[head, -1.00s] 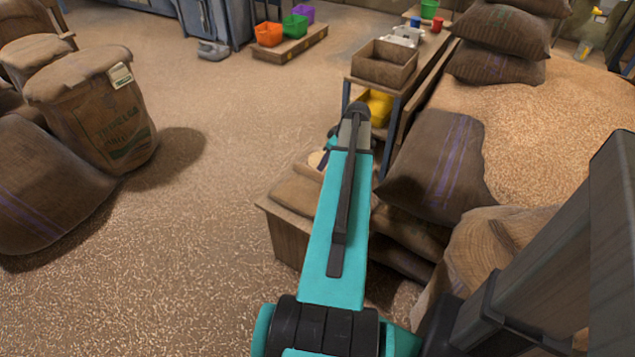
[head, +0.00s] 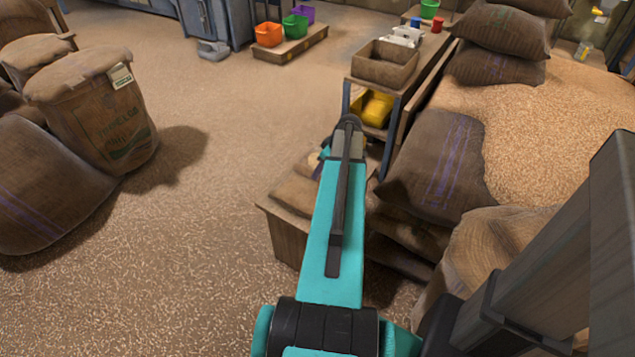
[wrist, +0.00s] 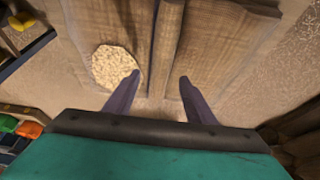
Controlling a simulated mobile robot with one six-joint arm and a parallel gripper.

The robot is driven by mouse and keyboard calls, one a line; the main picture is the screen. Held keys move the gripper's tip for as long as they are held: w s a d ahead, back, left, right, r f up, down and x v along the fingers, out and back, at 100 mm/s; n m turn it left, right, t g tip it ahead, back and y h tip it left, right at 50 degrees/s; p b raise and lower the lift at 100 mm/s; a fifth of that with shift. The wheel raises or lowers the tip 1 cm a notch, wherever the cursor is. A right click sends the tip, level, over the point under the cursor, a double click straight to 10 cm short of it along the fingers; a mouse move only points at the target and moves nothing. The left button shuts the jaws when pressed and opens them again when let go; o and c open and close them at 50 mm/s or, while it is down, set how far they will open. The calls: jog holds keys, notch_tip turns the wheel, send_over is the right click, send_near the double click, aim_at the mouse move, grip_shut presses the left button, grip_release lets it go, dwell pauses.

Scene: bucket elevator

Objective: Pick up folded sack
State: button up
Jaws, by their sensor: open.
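A brown folded sack (head: 297,192) lies on a low wooden stand in the head view, partly covered by my arm. In the wrist view, folded brown sack cloth (wrist: 222,55) fills the top middle, with a raised rolled ridge (wrist: 166,45) running up from between the fingers. I cannot tell whether this is one sack or more. My gripper (wrist: 160,98) is open, its two dark fingers apart at the near edge of the cloth. Nothing is held. In the head view my gripper is mostly hidden behind my arm.
A round patch of pale grain (wrist: 115,66) lies by the left finger. The low wooden stand (head: 287,236) has filled sacks (head: 436,168) close on its right. A shelf with a wooden box (head: 385,64) and a yellow bin (head: 375,107) stands behind.

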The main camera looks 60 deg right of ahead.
jog(key=shift+x, duration=1.25)
grip_shut()
jog(key=shift+r, duration=0.1)
dwell(0.8)
